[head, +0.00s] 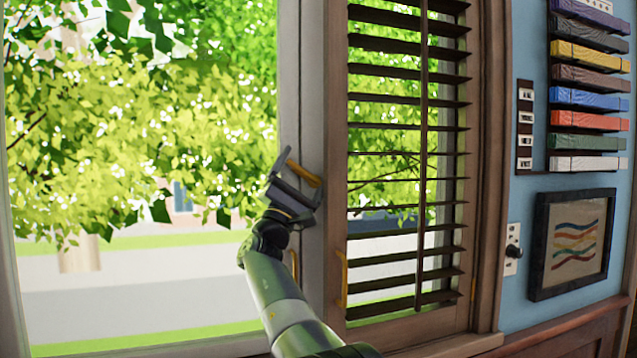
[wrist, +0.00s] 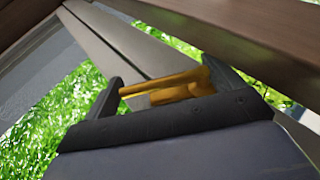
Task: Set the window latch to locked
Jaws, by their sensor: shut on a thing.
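The window latch is a brass-coloured handle (head: 304,174) on the light window frame between the open glass area and the shutter. In the wrist view the latch (wrist: 165,88) lies between the two dark fingers, its narrow end by the left finger and its thicker end by the right. My gripper (head: 300,182) is at the latch and shut on it. The fingers also show in the wrist view (wrist: 165,90). In the head view the gripper hides part of the latch and its mount. I cannot tell the latch's locked or unlocked position.
A brown louvred shutter (head: 405,150) stands close to the right of my gripper, with a small brass handle (head: 342,280) low on its left edge. The window frame post (head: 312,60) rises behind the gripper. A framed picture (head: 572,243) and coloured bars (head: 590,98) are on the blue wall.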

